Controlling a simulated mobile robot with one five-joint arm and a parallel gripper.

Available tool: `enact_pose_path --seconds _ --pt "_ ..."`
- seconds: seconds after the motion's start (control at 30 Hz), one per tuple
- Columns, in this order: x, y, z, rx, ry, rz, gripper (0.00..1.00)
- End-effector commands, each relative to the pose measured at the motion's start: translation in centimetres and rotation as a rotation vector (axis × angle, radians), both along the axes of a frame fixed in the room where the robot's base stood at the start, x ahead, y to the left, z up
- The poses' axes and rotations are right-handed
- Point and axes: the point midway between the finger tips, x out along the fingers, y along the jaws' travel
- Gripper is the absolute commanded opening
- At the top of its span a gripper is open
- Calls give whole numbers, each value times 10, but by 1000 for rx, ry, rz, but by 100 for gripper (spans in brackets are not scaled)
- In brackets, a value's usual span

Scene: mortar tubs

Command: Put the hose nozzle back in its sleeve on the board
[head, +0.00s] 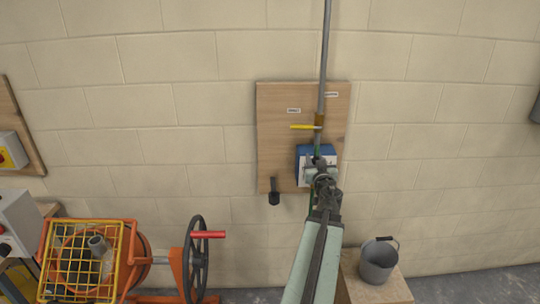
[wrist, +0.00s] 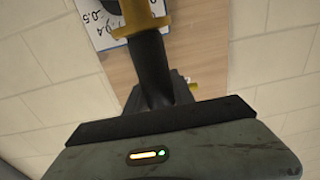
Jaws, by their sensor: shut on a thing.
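My gripper (head: 322,176) is in front of the lower right part of the wooden board (head: 272,120), over the blue box. It is shut on the hose nozzle (wrist: 152,68), which shows in the wrist view as a dark tube with an ochre collar at one end. In the head view the nozzle is mostly hidden by my gripper. A small black fitting (head: 274,192), which looks like the sleeve, sits at the board's lower left edge. It is apart from my gripper, to its left. A bit of green hose shows beside my gripper.
A grey pipe (head: 325,62) with a yellow lever (head: 303,127) runs down to the blue box (head: 303,151). A grey bucket (head: 378,262) stands on a wooden block at the lower right. An orange mixer (head: 178,268) with a handwheel stands at the lower left.

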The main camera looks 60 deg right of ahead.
Motion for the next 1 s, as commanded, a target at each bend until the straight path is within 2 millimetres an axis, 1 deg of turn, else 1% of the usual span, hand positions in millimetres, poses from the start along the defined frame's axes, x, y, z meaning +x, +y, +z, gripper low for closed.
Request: enact_pose_path --seconds 0.03,0.07,0.1,0.17,0.2,0.3,0.4,0.5,0.63,0.73,0.87,1.0 --pt "26 -6 -8 0 0 39 0" --pt "41 -6 -10 0 0 62 0" --pt "61 -7 -14 0 0 92 0" --pt "92 -7 -18 0 0 139 0" --pt "112 -5 -21 0 0 170 0" --pt "153 -1 -27 0 -1 233 0" --pt "177 4 -29 0 -1 271 0" --pt "187 7 -29 0 -1 286 0" --pt "187 8 -30 0 -1 287 0" --pt "187 8 -34 0 -1 287 0" --pt "187 8 -46 0 -1 287 0" --pt "187 8 -64 0 -1 287 0"
